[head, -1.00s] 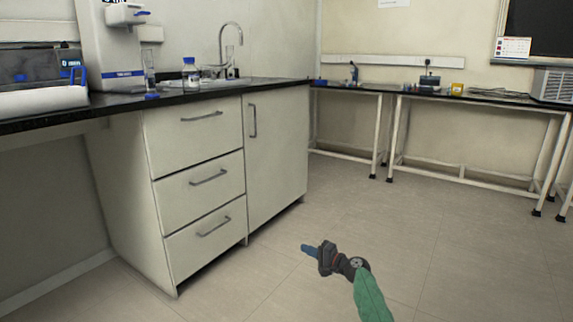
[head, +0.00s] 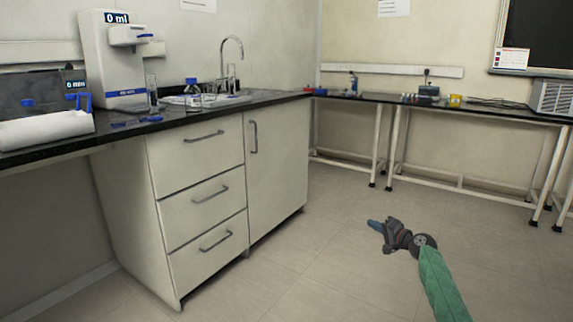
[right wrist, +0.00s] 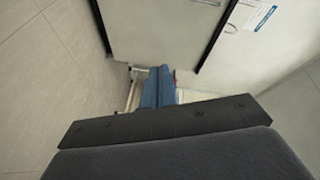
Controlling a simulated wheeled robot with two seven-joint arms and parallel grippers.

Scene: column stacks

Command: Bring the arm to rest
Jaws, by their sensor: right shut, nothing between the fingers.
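My right arm, in a green sleeve, comes in from the lower right of the head view. Its right gripper (head: 374,224) is in the air over the open floor, right of the white drawer cabinet (head: 208,200), and points left. Its blue fingers are together with nothing between them. In the right wrist view the blue fingers (right wrist: 158,88) also show closed and empty. My left gripper is not in the head view.
A black worktop (head: 120,134) at left carries a dispenser reading 0 ml (head: 112,60), glassware and a blue-capped bottle (head: 192,92). A sink tap (head: 232,55) stands behind. Benches (head: 450,107) line the back wall. The floor (head: 330,270) is clear.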

